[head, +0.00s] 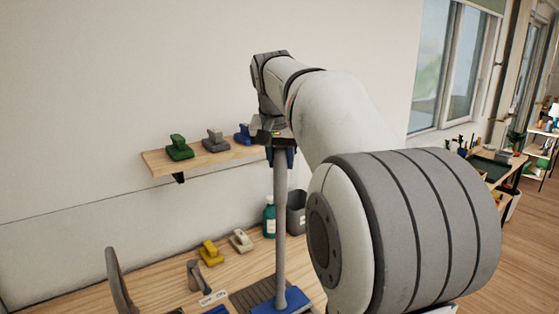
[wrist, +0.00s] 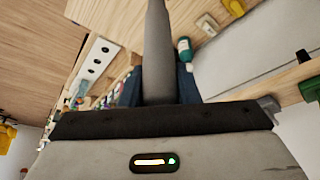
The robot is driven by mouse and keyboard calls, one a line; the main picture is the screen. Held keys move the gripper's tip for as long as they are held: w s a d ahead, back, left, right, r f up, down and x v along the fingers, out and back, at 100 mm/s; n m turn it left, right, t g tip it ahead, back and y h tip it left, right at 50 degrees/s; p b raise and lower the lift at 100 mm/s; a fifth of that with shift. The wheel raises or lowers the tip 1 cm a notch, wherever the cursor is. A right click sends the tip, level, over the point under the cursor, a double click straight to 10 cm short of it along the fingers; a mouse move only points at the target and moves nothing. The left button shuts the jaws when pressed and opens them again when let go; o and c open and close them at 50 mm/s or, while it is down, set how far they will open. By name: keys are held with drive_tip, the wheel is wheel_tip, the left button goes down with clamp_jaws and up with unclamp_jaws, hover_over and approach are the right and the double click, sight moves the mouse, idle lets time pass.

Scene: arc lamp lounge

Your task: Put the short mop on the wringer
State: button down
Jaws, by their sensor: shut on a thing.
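The short mop has a grey pole (head: 280,220) and a flat blue head (head: 263,306). My gripper (head: 281,155) is shut on the upper end of the pole, which stands close to upright. In the wrist view the pole (wrist: 157,45) runs away from between the blue fingertips (wrist: 158,88). A dark ridged panel (head: 246,297), perhaps the wringer, lies on the wooden table beside and partly behind the mop head. I cannot tell whether the head touches it. The bottom edge of the head view cuts off the near part of the head.
A wall shelf (head: 160,164) holds green (head: 179,148), grey and blue brush-like items behind the gripper. On the table (head: 160,288) are a yellow item (head: 210,252), a cream item (head: 241,240), a teal bottle (head: 269,217) and a grey bin (head: 296,213). My arm hides the right side.

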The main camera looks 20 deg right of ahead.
drive_tip(key=shift+f, duration=0.15)
drive_tip(key=c, duration=1.5)
unclamp_jaws()
drive_tip(key=shift+f, duration=0.1)
drive_tip(key=shift+c, duration=0.2)
drive_tip(key=o, duration=0.5)
drive_tip(key=shift+c, duration=0.2)
